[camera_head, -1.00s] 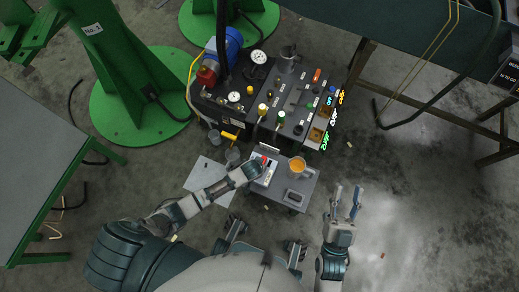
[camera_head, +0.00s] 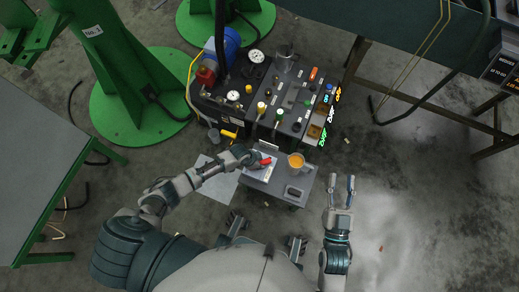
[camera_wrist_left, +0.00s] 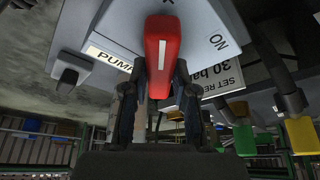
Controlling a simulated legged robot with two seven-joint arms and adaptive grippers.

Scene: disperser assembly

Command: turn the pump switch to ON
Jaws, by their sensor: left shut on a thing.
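The pump switch has a red handle (camera_head: 264,162) with a white line; it sits on a pale panel (camera_head: 256,174) on the small grey cart. In the left wrist view the red handle (camera_wrist_left: 161,52) fills the middle, between the "PUMP" label (camera_wrist_left: 108,58) at left and the "ON" mark (camera_wrist_left: 217,41) at upper right. My left gripper (camera_head: 253,158) is shut on the handle; its fingers (camera_wrist_left: 153,88) lie on either side of it. The handle's white line does not point at ON in the wrist view. My right gripper (camera_head: 340,188) is open and empty, right of the cart.
An orange-filled cup (camera_head: 296,160) and a dark box (camera_head: 294,192) stand on the cart (camera_head: 270,186) beside the switch. A black control console (camera_head: 285,108) with knobs and gauges is behind it. A green stand (camera_head: 125,105) is at left; floor at right is clear.

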